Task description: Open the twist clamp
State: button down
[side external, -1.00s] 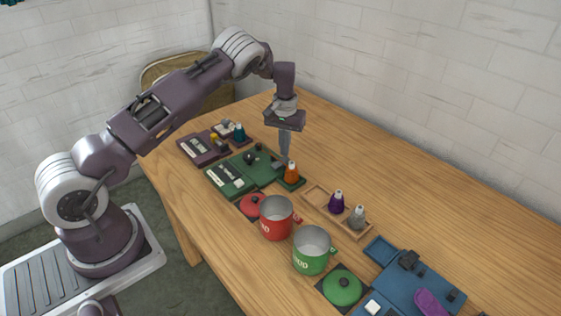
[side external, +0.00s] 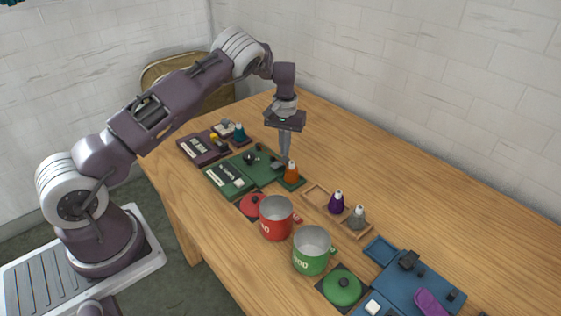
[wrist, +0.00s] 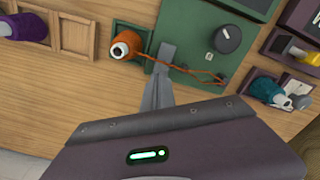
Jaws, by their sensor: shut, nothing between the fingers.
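The twist clamp seems to be the round dark knob (wrist: 228,38) on the green board (wrist: 200,58); it has a small light mark on top. In the side view the knob (side external: 250,158) is left of my gripper (side external: 285,161). My gripper is shut and empty, pointing down above the green board's edge beside the orange skein (side external: 292,172). In the wrist view the fingers (wrist: 165,52) lie between the orange skein (wrist: 126,46) and the knob, apart from the knob. An orange strand runs from the skein, behind the fingers, across the board below the knob.
A purple board (side external: 196,150) with a teal skein (side external: 239,132) lies beyond the green board. Red (side external: 276,219) and green (side external: 311,251) pots stand nearer, beside a wooden tray (side external: 318,196) with purple and grey skeins. The table's right rear is clear.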

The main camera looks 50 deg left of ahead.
aim_at(285, 159)
jog(key=shift+f, duration=0.95)
dwell(0.3)
jog(key=shift+r, duration=3.55)
